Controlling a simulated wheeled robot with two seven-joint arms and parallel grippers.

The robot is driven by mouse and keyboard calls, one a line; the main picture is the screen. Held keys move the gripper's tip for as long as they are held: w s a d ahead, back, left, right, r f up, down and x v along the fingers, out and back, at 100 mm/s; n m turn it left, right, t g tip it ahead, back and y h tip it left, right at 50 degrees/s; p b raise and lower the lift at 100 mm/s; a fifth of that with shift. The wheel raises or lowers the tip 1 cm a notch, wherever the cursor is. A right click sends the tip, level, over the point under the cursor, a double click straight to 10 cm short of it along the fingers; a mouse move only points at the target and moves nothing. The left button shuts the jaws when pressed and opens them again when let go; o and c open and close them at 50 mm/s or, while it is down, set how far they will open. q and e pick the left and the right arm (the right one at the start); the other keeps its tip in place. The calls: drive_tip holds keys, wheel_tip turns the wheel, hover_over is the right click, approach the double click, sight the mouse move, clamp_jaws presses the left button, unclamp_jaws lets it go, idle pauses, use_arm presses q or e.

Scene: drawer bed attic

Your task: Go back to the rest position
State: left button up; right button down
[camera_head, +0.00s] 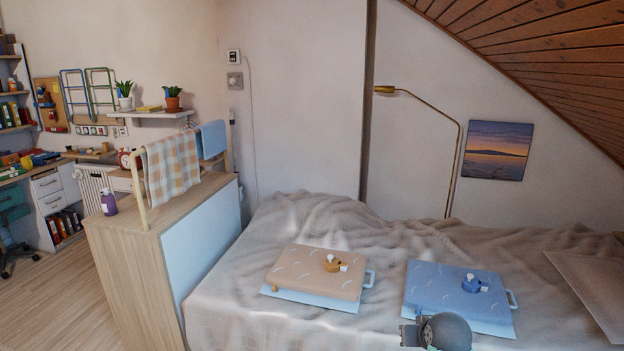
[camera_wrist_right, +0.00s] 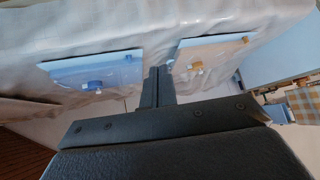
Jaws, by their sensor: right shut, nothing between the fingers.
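My right gripper (camera_wrist_right: 159,80) shows in the right wrist view. Its two dark fingers are together with nothing between them, and it is apart from the bed. In the head view only a grey rounded part of my right arm shows at the bottom edge, in front of the blue case (camera_head: 438,288). My left gripper is in neither view.
The bed (camera_head: 235,290) has a rumpled beige cover. A peach case (camera_head: 300,270) and the blue case lie on it, each on a pale sheet. A wooden cabinet (camera_head: 130,270) with a purple bottle (camera_head: 109,203) stands left. Floor (camera_head: 45,310) is clear at far left.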

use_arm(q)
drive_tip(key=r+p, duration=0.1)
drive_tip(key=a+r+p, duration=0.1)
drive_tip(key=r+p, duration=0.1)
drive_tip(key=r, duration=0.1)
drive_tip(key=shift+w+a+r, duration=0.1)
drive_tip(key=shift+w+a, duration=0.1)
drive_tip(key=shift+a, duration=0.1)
use_arm(e)
drive_tip(key=s+a+f+n+g, duration=0.1)
drive_tip(key=s+f, duration=0.4)
drive_tip(key=s, duration=0.7)
drive_tip(key=s+a+f+n+g, duration=0.1)
drive_tip(key=s+a+f+g, duration=0.2)
drive_tip(key=s, duration=1)
drive_tip(key=s+a+f+g+y, duration=0.1)
drive_tip(key=s+a+f+g, duration=0.1)
drive_tip(key=s+a+f, duration=0.5)
drive_tip(key=s, duration=0.6)
drive_tip(key=shift+a+n, duration=0.25)
drive_tip(key=shift+n, duration=0.15)
